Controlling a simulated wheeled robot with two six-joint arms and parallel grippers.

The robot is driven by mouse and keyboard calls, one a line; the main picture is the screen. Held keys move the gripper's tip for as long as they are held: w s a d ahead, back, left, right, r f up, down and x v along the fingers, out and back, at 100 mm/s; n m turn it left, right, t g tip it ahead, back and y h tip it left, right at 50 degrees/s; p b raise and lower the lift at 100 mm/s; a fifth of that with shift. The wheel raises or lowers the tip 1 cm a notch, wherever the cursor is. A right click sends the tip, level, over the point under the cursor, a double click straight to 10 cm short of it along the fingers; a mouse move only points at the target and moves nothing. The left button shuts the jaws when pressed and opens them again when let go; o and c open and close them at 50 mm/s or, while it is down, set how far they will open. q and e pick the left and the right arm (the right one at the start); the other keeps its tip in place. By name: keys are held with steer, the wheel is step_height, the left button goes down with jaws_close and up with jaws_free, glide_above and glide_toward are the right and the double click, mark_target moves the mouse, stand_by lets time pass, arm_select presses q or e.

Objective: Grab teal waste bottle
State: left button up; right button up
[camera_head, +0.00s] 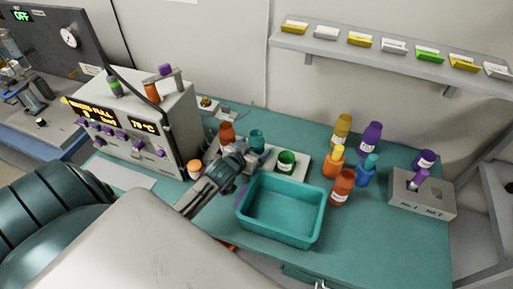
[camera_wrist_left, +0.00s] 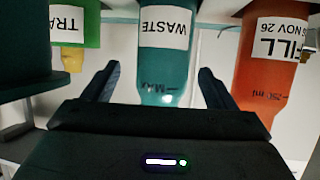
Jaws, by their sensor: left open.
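The teal waste bottle (camera_head: 257,138) stands on a pale rack at the back of the bench, left of centre in the head view. In the left wrist view the bottle (camera_wrist_left: 163,62) shows a white WASTE label and lies in line with the gap between my fingers. My left gripper (camera_head: 240,158) is open beside the bottle, on its left and near side. In the wrist view its fingertips (camera_wrist_left: 158,72) flank the bottle, with gaps visible on both sides. I cannot tell how deep the bottle lies between them. My right gripper is out of view.
An orange FILL bottle (camera_wrist_left: 270,65) stands on one side in the wrist view, a green container (camera_wrist_left: 85,20) on the other. An empty teal tray (camera_head: 283,238) lies in front. Orange, yellow, blue and purple bottles stand right; a control box (camera_head: 168,118) stands left.

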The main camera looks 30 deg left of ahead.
arm_select(q)
steer(key=w, duration=0.1)
steer(key=w+p, duration=0.1)
steer(key=w, duration=0.1)
steer(key=shift+w+a+f+p, duration=0.2)
steer(key=shift+a+p, duration=0.1)
steer(key=shift+w+f, duration=0.35)
steer(key=shift+w, duration=0.15)
steer(key=shift+s, duration=0.1)
steer(key=c, duration=1.3)
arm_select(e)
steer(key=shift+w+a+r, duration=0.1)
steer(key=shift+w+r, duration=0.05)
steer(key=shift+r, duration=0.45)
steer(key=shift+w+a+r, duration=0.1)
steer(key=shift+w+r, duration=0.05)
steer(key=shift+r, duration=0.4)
arm_select(q)
steer(key=shift+r, duration=0.1)
